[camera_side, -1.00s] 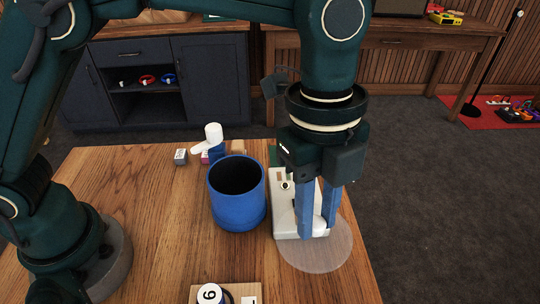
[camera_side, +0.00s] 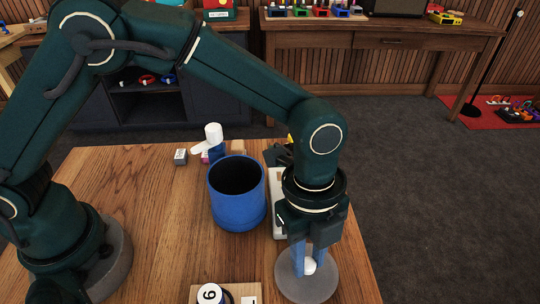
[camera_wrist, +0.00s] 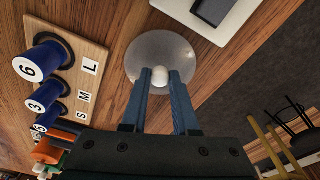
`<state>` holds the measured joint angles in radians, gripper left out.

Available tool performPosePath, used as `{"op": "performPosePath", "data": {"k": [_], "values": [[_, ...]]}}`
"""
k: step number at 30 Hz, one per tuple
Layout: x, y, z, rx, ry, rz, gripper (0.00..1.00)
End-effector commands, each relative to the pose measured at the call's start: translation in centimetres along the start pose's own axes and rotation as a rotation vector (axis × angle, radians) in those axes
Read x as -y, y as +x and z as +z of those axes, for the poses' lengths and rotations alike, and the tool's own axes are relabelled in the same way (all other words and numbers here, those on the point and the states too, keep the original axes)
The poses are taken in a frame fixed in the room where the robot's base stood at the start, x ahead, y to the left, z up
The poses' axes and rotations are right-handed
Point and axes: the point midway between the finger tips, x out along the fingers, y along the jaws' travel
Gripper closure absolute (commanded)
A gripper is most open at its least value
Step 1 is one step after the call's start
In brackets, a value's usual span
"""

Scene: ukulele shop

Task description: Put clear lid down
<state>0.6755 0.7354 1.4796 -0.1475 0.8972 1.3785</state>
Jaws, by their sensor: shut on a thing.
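The clear lid (camera_side: 305,287) is a translucent round disc with a white knob on top. My gripper (camera_side: 309,266) points down with its blue fingers shut on the knob. In the wrist view the lid (camera_wrist: 147,52) lies flat beyond my fingertips (camera_wrist: 160,78), with the knob between them. It is over the wooden table near its right front part. I cannot tell whether it touches the wood or hovers just above it.
A blue pot (camera_side: 237,208) stands behind and left of the lid. A white scale-like device (camera_side: 277,215) is partly hidden behind my gripper; it also shows in the wrist view (camera_wrist: 227,25). A wooden board (camera_wrist: 91,57) with numbered blue pegs lies to the left.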

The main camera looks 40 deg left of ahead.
Motion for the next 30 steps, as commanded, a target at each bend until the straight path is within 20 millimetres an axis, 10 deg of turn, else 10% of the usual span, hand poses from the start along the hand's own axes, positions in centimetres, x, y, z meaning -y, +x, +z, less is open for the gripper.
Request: {"op": "performPosePath", "data": {"k": [5,6,8,20,30], "values": [[0.0,0.3,0.0,0.000,0.000,0.001,1.00],[0.0,0.3,0.0,0.000,0.000,0.000,0.61],[0.0,0.3,0.0,0.000,0.000,0.000,0.42],[0.1,-0.3,0.0,-0.001,0.000,-0.003,0.42],[0.1,-6.7,0.0,-0.003,0.000,-0.008,0.42]]}}
